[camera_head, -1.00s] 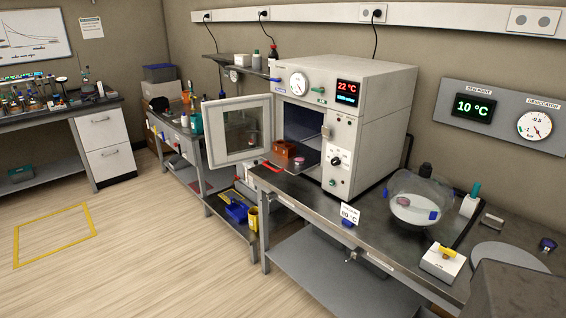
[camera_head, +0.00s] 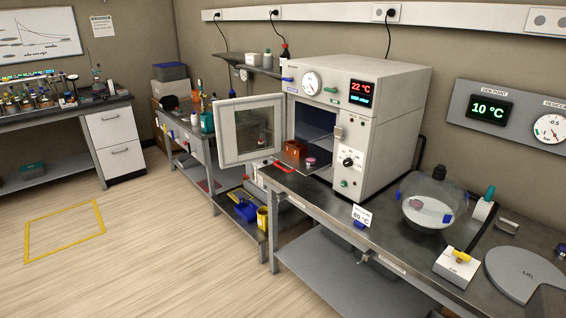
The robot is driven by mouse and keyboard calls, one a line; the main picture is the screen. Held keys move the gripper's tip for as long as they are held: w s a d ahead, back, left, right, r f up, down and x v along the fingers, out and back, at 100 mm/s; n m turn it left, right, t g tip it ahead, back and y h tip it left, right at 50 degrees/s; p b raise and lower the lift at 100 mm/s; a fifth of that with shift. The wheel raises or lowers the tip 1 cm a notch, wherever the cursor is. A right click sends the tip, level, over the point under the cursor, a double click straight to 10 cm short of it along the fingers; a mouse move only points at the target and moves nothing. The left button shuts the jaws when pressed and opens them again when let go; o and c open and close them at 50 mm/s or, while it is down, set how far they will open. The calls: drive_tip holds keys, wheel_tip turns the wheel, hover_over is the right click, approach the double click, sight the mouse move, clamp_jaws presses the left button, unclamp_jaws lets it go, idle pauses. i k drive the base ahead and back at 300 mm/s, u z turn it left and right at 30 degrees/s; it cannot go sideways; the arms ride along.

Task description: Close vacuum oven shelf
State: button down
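The vacuum oven (camera_head: 389,130) stands on the dark bench at the centre right. Its windowed door (camera_head: 250,130) is swung wide open to the left. The oven shelf (camera_head: 318,167) shows at the bottom of the opening and appears to be pulled out at the front. A brown-orange block (camera_head: 296,150) and a small pinkish dish (camera_head: 310,161) sit on it. A red piece (camera_head: 283,167) shows at the shelf's front edge. The oven display reads 22 °C. My gripper is not in view.
A glass desiccator bowl (camera_head: 428,205), a white box with a yellow knob (camera_head: 456,266) and a round grey lid (camera_head: 522,272) occupy the bench (camera_head: 330,205) right of the oven. A small 80 °C sign (camera_head: 361,216) stands at its front edge. The floor (camera_head: 150,240) in front is clear.

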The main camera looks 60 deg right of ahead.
sight(324, 157)
drive_tip(key=u, duration=0.05)
drive_tip(key=i, duration=1)
drive_tip(key=z, duration=0.05)
